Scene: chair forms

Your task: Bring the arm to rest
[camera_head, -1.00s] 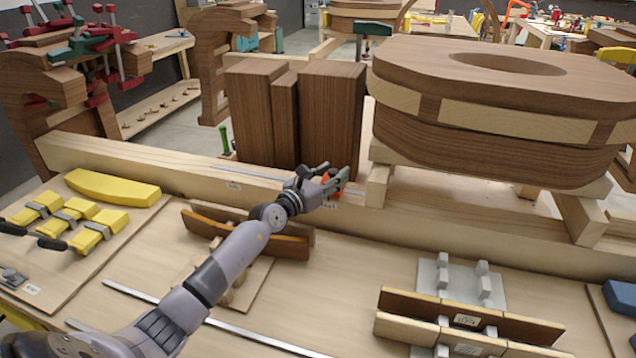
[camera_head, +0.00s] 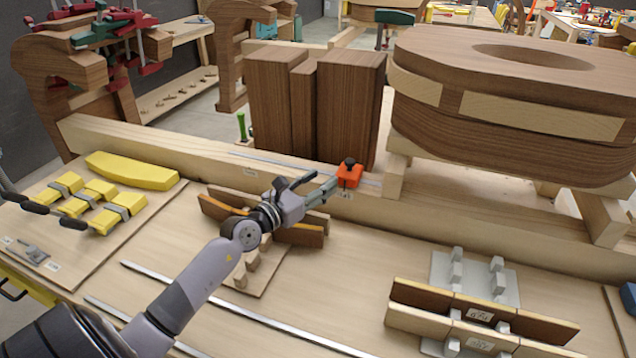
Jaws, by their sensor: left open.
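My left arm comes in from the lower left of the head view. Its left gripper (camera_head: 314,186) is open and empty, with its fingers pointing right and away over the workbench (camera_head: 330,270). The fingertips are close to an orange block with a black knob (camera_head: 349,174) on the wooden beam; I cannot tell whether they touch it. The gripper's wrist is above a jig with brown curved strips (camera_head: 300,236) and partly hides it. My right gripper is not in view.
Dark wooden blocks (camera_head: 345,105) stand behind the beam (camera_head: 150,148). A large chair-seat form (camera_head: 510,110) is at the right. Yellow pieces with grey straps (camera_head: 100,204) lie at the left. Another strip jig (camera_head: 470,315) is at the lower right. The bench between the jigs is fairly clear.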

